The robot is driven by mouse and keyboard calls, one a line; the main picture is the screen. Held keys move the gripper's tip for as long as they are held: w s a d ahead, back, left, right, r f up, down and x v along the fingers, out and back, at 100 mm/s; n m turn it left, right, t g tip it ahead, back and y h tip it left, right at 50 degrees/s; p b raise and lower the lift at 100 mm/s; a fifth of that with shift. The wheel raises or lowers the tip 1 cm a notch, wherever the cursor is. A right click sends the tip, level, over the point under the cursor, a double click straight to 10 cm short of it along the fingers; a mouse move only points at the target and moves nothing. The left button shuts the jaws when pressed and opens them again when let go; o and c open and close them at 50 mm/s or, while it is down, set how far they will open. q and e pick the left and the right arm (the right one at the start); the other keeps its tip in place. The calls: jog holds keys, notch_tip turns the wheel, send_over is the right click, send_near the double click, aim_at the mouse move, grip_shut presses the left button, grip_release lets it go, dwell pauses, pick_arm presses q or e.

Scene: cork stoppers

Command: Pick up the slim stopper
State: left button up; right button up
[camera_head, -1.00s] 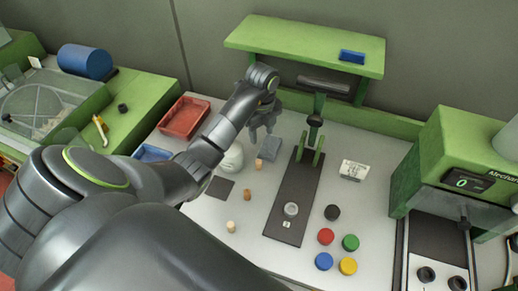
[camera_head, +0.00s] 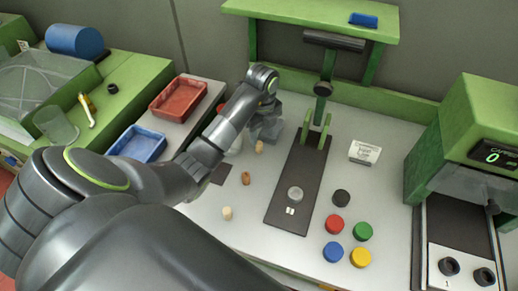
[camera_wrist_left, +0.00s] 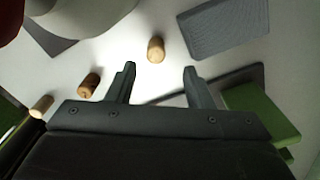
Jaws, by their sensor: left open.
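Three small cork stoppers stand on the white table: a pale tan one (camera_head: 259,147), a browner one (camera_head: 245,178) and a pale one (camera_head: 227,213) nearest me. I cannot tell surely which is the slim one. My left gripper (camera_head: 266,128) is open and empty, just behind the farthest stopper. In the left wrist view, the open fingers (camera_wrist_left: 159,73) point towards that tan stopper (camera_wrist_left: 156,49), which lies beyond the tips and between their lines. The browner stopper (camera_wrist_left: 88,85) and the pale one (camera_wrist_left: 40,106) are left of the fingers. My right gripper is not in view.
A grey-blue pad (camera_wrist_left: 225,25) and a white round vessel (camera_wrist_left: 85,14) are near the gripper. A dark fixture board (camera_head: 287,205) with green uprights stands right of the stoppers. Coloured caps (camera_head: 334,224) lie further right. Red (camera_head: 180,99) and blue (camera_head: 140,145) trays are left.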

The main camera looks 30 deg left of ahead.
aim_at(259, 143)
pick_arm(q)
jog(key=shift+s+a+f+b, duration=0.1)
jog(key=shift+a+f+b, duration=0.05)
jog(key=shift+f+b, duration=0.55)
jog(key=shift+s+a+f+b, duration=0.15)
jog(key=shift+f+b, duration=0.2)
jog(key=shift+f, duration=0.3)
jog(key=shift+a+f+b, duration=0.15)
jog(key=shift+f+b, duration=0.2)
jog(key=shift+f, duration=0.25)
jog(key=shift+f+p, duration=0.3)
jog(key=shift+p, duration=0.3)
jog(key=shift+f, duration=0.4)
grip_shut()
